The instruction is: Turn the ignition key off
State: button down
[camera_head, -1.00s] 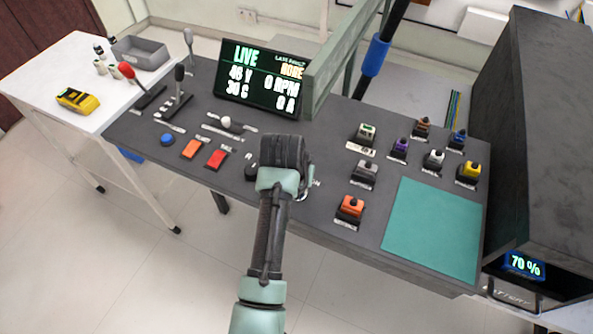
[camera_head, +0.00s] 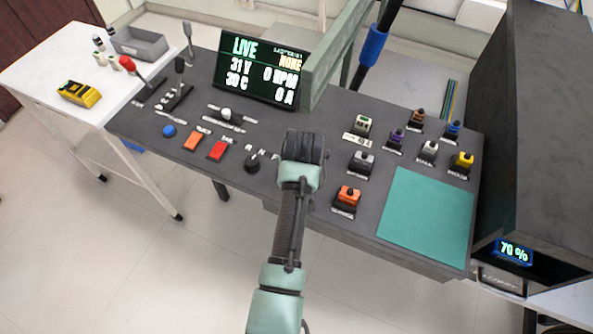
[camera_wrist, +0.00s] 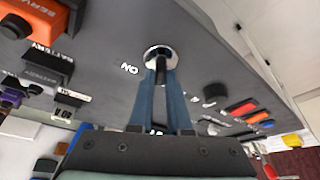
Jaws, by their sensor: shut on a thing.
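The ignition key (camera_wrist: 160,70) is a dark piece in a round silver lock (camera_wrist: 158,51) set in the dark console, in the wrist view. My gripper (camera_wrist: 160,78) has its two blue-grey fingers closed on the key, one on each side. An "ON" label (camera_wrist: 129,69) is printed beside the lock, upside down in this view. Another label between the fingers is mostly hidden, and the key's exact angle is hard to tell. In the head view my wrist covers the key and fingers. The display (camera_head: 259,67) reads "LIVE", 31 V, 0 RPM and 0 A.
A black rotary knob (camera_head: 253,162) sits left of my wrist, with red (camera_head: 217,151) and orange (camera_head: 197,141) buttons beyond. An orange block (camera_head: 347,196) and several other coloured blocks stand to the right, by a teal mat (camera_head: 427,218). A green beam (camera_head: 335,60) rises behind.

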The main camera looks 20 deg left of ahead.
jog(key=c, duration=0.9)
grip_release()
jog(key=shift+o, duration=0.2)
jog(key=shift+r, duration=0.15)
jog(key=v, duration=1.2)
jog(key=shift+r+p, duration=0.3)
jog(key=shift+p, duration=0.05)
jog(key=shift+d, duration=0.1)
jog(key=w+d+r+m+t, duration=0.1)
jog(key=w+d+r+t, duration=0.2)
jog(key=r, duration=0.8)
jog(key=w+d+r+m+t, duration=0.1)
jog(key=w+d+r+t, duration=0.1)
jog(key=r+t, duration=0.6)
jog(key=w+d+r+m+t, duration=0.1)
jog(key=w+d+r+t, duration=0.15)
jog(key=r, duration=1.05)
jog(key=s+d+r+m+t+h, duration=0.1)
jog(key=s+d+r+t, duration=0.2)
jog(key=r, duration=0.8)
jog(key=s+d+r+m+t+h, duration=0.1)
jog(key=s+d+r+t, duration=0.2)
jog(key=s+r+t, duration=0.4)
jog(key=s+r, duration=0.4)
jog(key=s, duration=0.1)
jog(key=shift+s+m, duration=0.2)
jog(key=shift+m, duration=0.2)
